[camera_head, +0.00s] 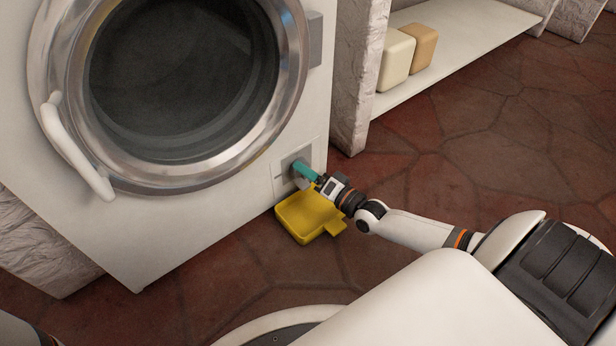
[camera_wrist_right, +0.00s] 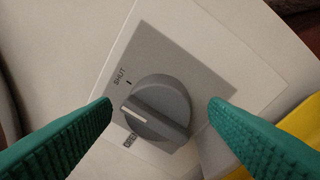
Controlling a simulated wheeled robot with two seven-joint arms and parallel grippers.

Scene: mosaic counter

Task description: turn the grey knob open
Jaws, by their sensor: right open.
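The grey knob (camera_wrist_right: 160,110) sits on a grey plate (camera_wrist_right: 190,65) on the washer's white front. Its white pointer line faces left, between the SHUT label and the partly hidden OPEN label. My right gripper (camera_wrist_right: 161,104) is open, with one green finger on each side of the knob; gaps show between the fingertips and the knob. In the head view my right gripper (camera_head: 306,171) is at the grey plate (camera_head: 287,164) low on the washer and hides the knob. My left gripper is not in view.
A yellow tray (camera_head: 289,222) lies on the floor right below the knob, under my right gripper. The washer's round door (camera_head: 180,90) with its white handle (camera_head: 75,150) is up to the left. A white shelf (camera_head: 470,35) holds two blocks. The floor at right is clear.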

